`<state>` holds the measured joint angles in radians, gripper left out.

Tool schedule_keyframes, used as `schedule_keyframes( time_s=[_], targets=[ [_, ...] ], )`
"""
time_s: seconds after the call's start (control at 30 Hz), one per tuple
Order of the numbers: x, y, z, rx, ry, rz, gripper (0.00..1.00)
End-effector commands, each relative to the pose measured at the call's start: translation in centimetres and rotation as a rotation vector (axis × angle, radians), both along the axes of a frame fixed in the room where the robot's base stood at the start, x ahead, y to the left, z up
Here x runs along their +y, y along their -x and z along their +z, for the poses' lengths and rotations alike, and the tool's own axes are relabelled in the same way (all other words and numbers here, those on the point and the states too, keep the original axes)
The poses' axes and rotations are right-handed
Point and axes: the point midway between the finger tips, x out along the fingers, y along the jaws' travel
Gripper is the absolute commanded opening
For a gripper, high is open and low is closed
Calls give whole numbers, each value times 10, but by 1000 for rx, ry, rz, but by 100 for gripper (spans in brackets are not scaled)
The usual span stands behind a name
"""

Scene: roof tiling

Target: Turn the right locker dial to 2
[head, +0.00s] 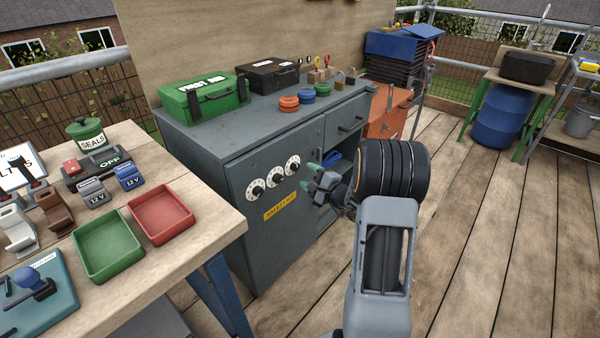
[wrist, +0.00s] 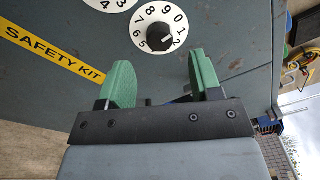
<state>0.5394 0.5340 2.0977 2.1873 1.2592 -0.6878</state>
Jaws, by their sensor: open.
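The right locker dial (head: 292,165) is a white numbered disc with a black knob on the grey locker front. It is the rightmost of three dials in a slanting row. In the wrist view this dial (wrist: 160,28) shows at the top centre. A white mark on its knob points to the lower right; I cannot read for sure which number it marks. My gripper (head: 325,172) is in front of the locker, to the right of the dials. In the wrist view my gripper (wrist: 166,80) is open, with two green fingertips apart and nothing between them. The fingertips are below the dial and apart from the knob.
The middle dial (head: 274,176) and left dial (head: 255,190) sit beside it, above a yellow safety kit label (head: 281,206). An open shelf (head: 335,160) lies right of the locker door. A workbench with a green tray (head: 108,247) and red tray (head: 161,215) stands at left.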

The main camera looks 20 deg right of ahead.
Motion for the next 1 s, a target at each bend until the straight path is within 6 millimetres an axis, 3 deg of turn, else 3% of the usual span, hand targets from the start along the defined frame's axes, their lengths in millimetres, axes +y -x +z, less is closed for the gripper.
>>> schedule_keyframes(
  time_s=[0.3,0.77,1.0],
  targets=[
    [13,-36,-1,0,0,1,59],
    [16,-43,0,1,0,0,59],
    [16,-43,0,1,0,0,36]
  ],
)
